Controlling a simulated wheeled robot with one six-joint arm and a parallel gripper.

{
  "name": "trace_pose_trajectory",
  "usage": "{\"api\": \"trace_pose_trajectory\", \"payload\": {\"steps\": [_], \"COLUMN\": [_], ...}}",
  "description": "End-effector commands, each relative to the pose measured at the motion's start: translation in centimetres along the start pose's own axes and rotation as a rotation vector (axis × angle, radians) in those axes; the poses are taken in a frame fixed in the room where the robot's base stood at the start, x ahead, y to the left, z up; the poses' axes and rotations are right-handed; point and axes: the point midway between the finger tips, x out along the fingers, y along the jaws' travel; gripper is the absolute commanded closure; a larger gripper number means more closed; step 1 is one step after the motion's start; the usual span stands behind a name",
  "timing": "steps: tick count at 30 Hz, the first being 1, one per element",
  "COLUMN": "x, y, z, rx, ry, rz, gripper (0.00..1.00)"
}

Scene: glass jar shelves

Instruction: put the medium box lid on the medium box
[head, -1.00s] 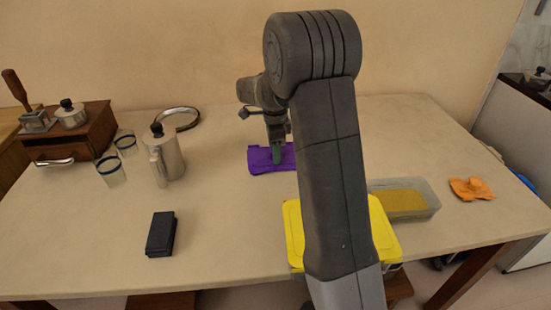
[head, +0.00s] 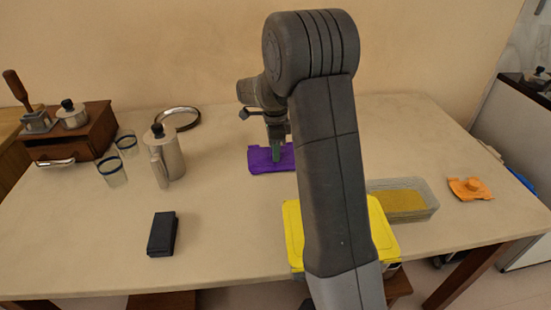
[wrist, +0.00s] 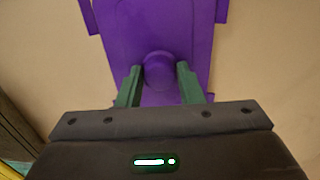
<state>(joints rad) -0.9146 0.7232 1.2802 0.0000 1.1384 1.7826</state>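A purple lid (head: 262,162) with a round knob (wrist: 158,64) lies flat on the table near the back middle. My gripper (head: 277,155) is just over it, fingers pointing down. In the wrist view my gripper (wrist: 159,80) is open, with one finger on each side of the knob and small gaps showing. A grey open box (head: 432,197) with yellowish contents stands at the right, partly behind my arm. A yellow lid (head: 294,225) sits on another box at the front edge, largely hidden by my arm. Which box is the medium one I cannot tell.
A small orange lid (head: 470,188) lies at the right. A black case (head: 162,234), a metal pot (head: 168,160), two glasses (head: 112,171) and a round metal tray (head: 178,118) are at the left, near a wooden drawer box (head: 85,135). The table's middle left is clear.

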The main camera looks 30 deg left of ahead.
Motion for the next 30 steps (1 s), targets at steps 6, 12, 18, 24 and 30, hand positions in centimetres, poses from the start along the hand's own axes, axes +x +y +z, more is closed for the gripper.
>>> {"api": "trace_pose_trajectory", "payload": {"steps": [6,12,18,24,30], "x": [-0.02,-0.15,-0.45,-0.73,-0.72], "y": [-0.01,-0.01,-0.01,-0.01,-0.01], "z": [0.0,0.0,0.0,0.0,0.0], "rx": [0.0,0.0,0.0,0.0,0.0], "ry": [0.0,0.0,0.0,0.0,0.0], "rz": [0.0,-0.001,-0.001,-0.001,0.0], "gripper": [1.0,1.0,1.0,1.0,1.0]}}
